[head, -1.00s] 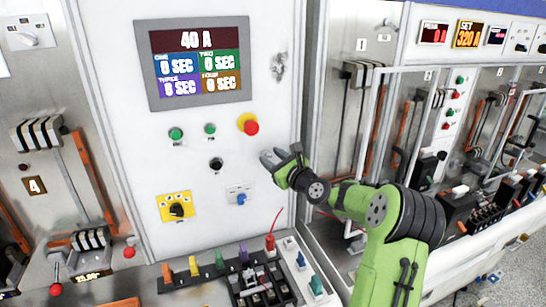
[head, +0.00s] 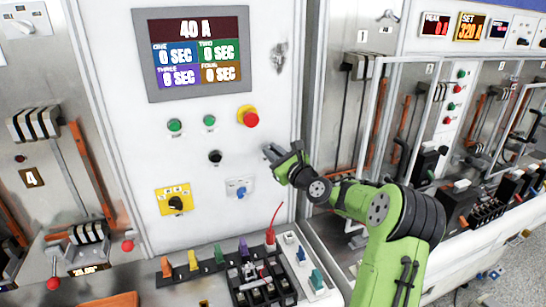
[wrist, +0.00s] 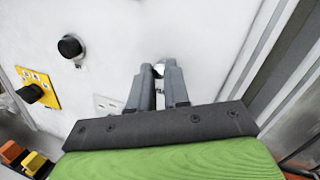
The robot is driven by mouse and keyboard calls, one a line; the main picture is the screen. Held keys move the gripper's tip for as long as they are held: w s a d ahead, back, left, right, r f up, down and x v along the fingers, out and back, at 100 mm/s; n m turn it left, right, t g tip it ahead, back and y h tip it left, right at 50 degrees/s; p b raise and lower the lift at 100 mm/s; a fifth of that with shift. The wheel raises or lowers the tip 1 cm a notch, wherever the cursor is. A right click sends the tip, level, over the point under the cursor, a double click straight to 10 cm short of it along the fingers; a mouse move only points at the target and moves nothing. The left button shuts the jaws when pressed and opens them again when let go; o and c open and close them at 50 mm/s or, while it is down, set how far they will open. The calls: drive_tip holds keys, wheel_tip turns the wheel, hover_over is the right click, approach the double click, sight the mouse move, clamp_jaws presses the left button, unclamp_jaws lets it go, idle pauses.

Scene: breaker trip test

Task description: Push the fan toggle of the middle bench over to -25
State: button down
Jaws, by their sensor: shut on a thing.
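My gripper (head: 270,152) is at the white panel of the middle bench, right of the black knob and below the red emergency stop. In the wrist view its two grey fingers (wrist: 158,78) are closed around a small toggle with a round silver tip (wrist: 158,70), which I take to be the fan toggle. Only the tip shows between the fingertips; its base and its exact tilt are hidden. In the head view the gripper covers the toggle. I cannot read the scale marks around it.
Near the gripper are the black knob (head: 215,157), the yellow-plated selector (head: 175,203), the blue knob (head: 240,192) and the red emergency stop (head: 250,118). Below is a ledge with coloured levers (head: 219,254). A glass-doored bench (head: 400,120) stands to the right.

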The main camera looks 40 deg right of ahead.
drive_tip(key=shift+w+d+f+n+t+y+b, duration=0.15)
drive_tip(key=shift+f+n+t+y+b, duration=0.55)
drive_tip(key=shift+t+b, duration=1.35)
drive_tip(key=shift+w+a+f+n+t+y+b, duration=0.1)
drive_tip(key=shift+w+f+n+t+y+b, duration=0.5)
drive_tip(key=shift+b, duration=2.7)
drive_tip(key=shift+s+d+f+n+t+y+b, duration=0.1)
drive_tip(key=shift+s+f+n+t+y+b, duration=0.2)
drive_tip(key=shift+f+n+t+b, duration=1.3)
drive_tip(key=shift+r+m+y+b, duration=0.3)
drive_tip(key=shift+r+m+b, duration=0.3)
drive_tip(key=shift+b, duration=0.55)
drive_tip(key=c, duration=1.1)
unclamp_jaws()
